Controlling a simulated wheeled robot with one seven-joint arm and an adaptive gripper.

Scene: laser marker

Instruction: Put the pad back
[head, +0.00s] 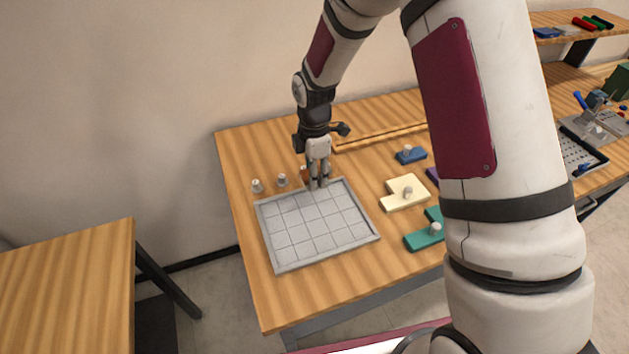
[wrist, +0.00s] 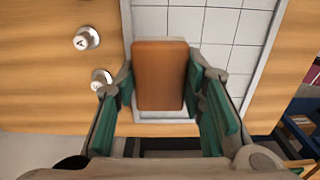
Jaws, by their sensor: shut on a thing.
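The pad appears as an orange-brown block with rounded edges in the wrist view (wrist: 160,75). My gripper (wrist: 159,88) is shut on it, one green-lined finger at each side. In the head view my gripper (head: 318,184) points down at the far edge of the grey gridded tray (head: 328,251). A small orange-brown patch beside the fingers there may be the pad; the fingers hide most of that spot. In the wrist view the pad overlaps the tray rim (wrist: 255,82); its height above it is hard to tell.
Small silver knobs (head: 257,186) stand beyond the tray. A cream knobbed piece (head: 395,201), a teal one (head: 420,240) and a blue one (head: 417,157) lie to its right. A wooden strip (head: 380,137) lies at the back. The tray cells look empty.

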